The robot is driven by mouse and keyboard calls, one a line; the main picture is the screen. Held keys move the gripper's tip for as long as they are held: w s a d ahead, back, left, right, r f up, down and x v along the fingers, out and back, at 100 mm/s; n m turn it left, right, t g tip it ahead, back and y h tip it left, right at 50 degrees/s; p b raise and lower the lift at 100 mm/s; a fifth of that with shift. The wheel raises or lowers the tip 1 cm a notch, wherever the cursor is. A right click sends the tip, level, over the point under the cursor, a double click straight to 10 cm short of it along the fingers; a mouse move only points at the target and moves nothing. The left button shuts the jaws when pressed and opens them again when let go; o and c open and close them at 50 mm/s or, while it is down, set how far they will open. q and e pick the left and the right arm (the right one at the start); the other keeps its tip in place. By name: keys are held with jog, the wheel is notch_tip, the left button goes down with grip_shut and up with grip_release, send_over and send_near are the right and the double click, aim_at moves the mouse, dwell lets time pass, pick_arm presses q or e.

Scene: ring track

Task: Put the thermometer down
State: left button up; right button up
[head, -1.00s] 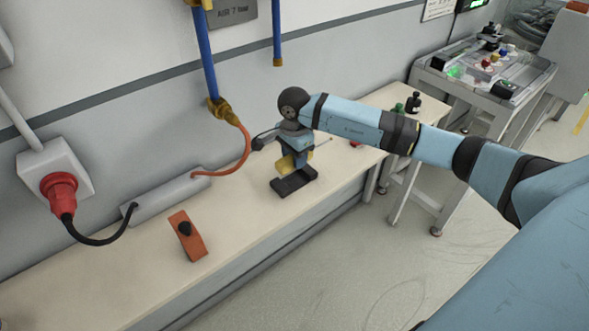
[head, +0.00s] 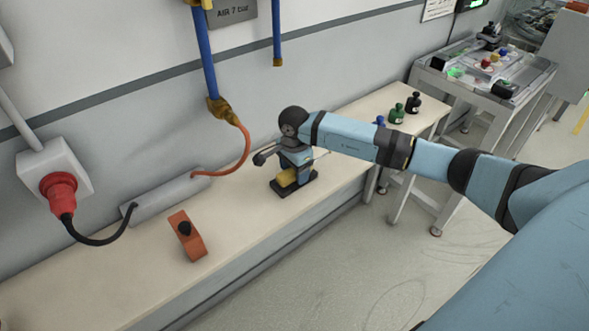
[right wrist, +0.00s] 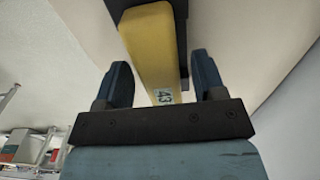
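The thermometer (head: 286,179), a yellow body, sits low at a black holder (head: 312,186) on the bench. In the right wrist view the thermometer (right wrist: 153,45) runs between my fingers, with a small "43" display at its near end. A black part of the holder (right wrist: 181,38) shows beyond it. My right gripper (head: 286,168) points down over the thermometer. In the right wrist view its two fingers (right wrist: 161,82) stand apart with gaps on both sides of the yellow body. The gripper partly hides the thermometer in the head view. My left gripper is out of view.
The bench (head: 110,270) runs along the wall.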

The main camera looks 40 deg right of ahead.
jog(key=shift+r, duration=0.1)
notch_tip(320, 180, up, 12)
jog(key=f, duration=0.1)
jog(key=s+a+f+m+g+y, duration=0.1)
jog(key=s+a+f+y, duration=0.2)
jog(key=a, duration=0.6)
jog(key=s+a+f+m+y, duration=0.1)
jog(key=s+a+f+y, duration=0.1)
jog(key=s+a+y, duration=0.35)
jog(key=s+a+r+m+t+y, duration=0.2)
jog(key=a+m+y, duration=0.3)
jog(key=a+m, duration=0.1)
jog(key=s+a+r+m+t+y, duration=0.1)
jog(key=a+r+m+t+y, duration=0.15)
jog(key=a+m+y, duration=0.35)
jog(key=s+d+f+n+t+h, duration=0.3)
jog(key=s+f+n+h, duration=0.4)
jog(key=n, duration=0.9)
jog(key=s+d+f+n+t+h, duration=0.4)
jog(key=s+f+n+h, duration=0.3)
jog(key=f+n, duration=0.7)
jog(key=d+n+h, duration=0.1)
jog(key=n+h, duration=0.1)
jog(key=n, duration=0.1)
jog(key=shift+s+d+f+n, duration=0.2)
jog(key=shift+s+d+n, duration=0.1)
jog(key=shift+s, duration=0.1)
